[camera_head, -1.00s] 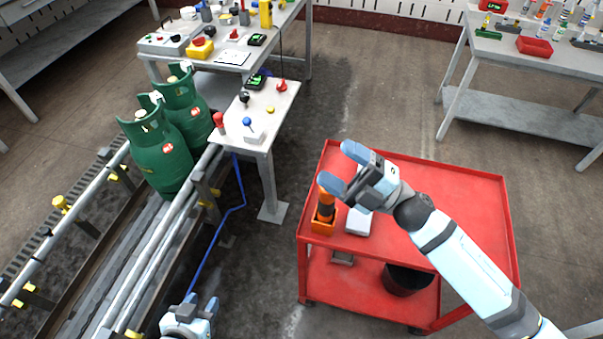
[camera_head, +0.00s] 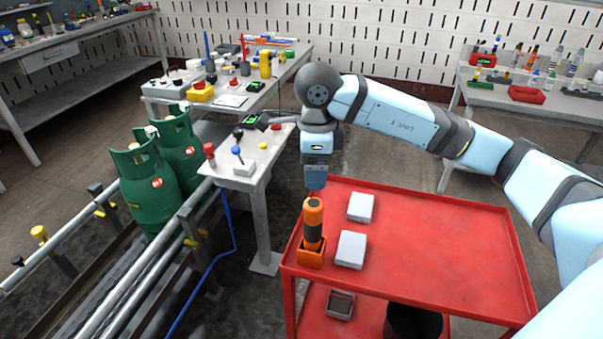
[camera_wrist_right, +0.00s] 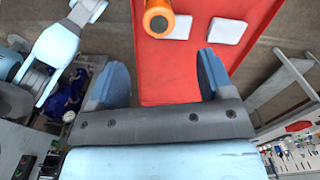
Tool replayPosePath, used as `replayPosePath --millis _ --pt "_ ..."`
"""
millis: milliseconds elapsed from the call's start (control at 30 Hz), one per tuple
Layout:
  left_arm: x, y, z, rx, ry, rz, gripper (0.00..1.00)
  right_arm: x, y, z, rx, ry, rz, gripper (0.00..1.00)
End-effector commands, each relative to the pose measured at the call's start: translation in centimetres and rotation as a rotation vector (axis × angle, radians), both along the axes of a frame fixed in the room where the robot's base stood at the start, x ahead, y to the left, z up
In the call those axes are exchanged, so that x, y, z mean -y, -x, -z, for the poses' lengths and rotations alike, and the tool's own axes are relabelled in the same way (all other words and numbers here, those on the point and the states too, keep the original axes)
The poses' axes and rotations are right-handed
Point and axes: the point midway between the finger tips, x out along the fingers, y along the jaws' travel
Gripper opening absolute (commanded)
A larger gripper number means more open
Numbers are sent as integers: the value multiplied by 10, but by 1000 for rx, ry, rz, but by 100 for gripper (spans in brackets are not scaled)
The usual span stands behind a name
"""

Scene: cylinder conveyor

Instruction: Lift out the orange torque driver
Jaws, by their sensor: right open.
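The orange torque driver (camera_head: 313,222) has a dark grip band and stands upright in an orange holder (camera_head: 311,254) at the left end of the red cart's top. My right gripper (camera_head: 315,186) points down just behind and above the driver, not around it. In the right wrist view its two blue fingers (camera_wrist_right: 162,80) are spread wide with nothing between them. There the driver (camera_wrist_right: 158,17) shows end-on at the top edge, beyond the fingertips. Part of my left arm shows at the upper left of that view; the state of its gripper is unclear.
Two pale boxes (camera_head: 361,207) (camera_head: 351,249) lie on the red cart (camera_head: 440,240), right of the driver. The rest of its top is clear. A small table (camera_head: 232,178) with knobs and green gas cylinders (camera_head: 145,188) on a conveyor stand to the left.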

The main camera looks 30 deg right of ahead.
Motion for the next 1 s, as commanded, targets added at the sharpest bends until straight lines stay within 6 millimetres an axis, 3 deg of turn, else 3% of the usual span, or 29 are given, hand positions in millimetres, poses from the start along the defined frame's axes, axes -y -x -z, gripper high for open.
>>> replayPosePath --millis 600,800,1000 --pt "0 -3 1 10 -2 1 43 -1 1 110 -6 -5 -2 74" --pt "0 -2 1 10 -3 2 43 -1 1 129 -5 -6 -1 74" --pt "-1 -2 1 11 -5 3 43 -1 0 133 -3 -6 -2 74"
